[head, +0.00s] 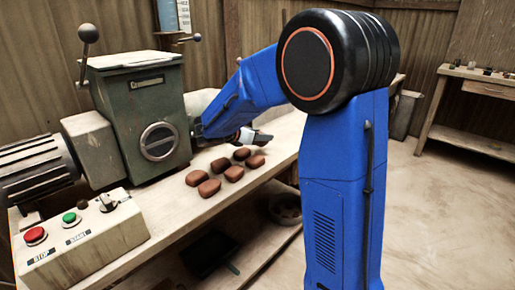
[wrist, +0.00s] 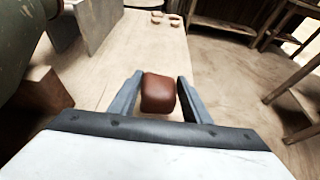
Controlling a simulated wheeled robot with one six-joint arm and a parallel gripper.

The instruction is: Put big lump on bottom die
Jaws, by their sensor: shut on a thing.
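My gripper (head: 258,137) is low over the bench, just behind the group of lumps in the head view. In the wrist view my gripper (wrist: 156,98) is shut on a reddish-brown lump (wrist: 158,93), which sits between the two grey fingers. I cannot tell its size against the others or whether it touches the bench. Several brown lumps lie on the bench, among them a front lump (head: 209,187) and a middle lump (head: 234,174). I cannot make out the bottom die in either view.
A green machine (head: 150,115) with a lever stands on the wooden bench (head: 165,215), left of my arm. A control box (head: 80,235) with red and green buttons is at the front left. In the wrist view, a brown block (wrist: 43,90) and grey plate (wrist: 90,22) stand left.

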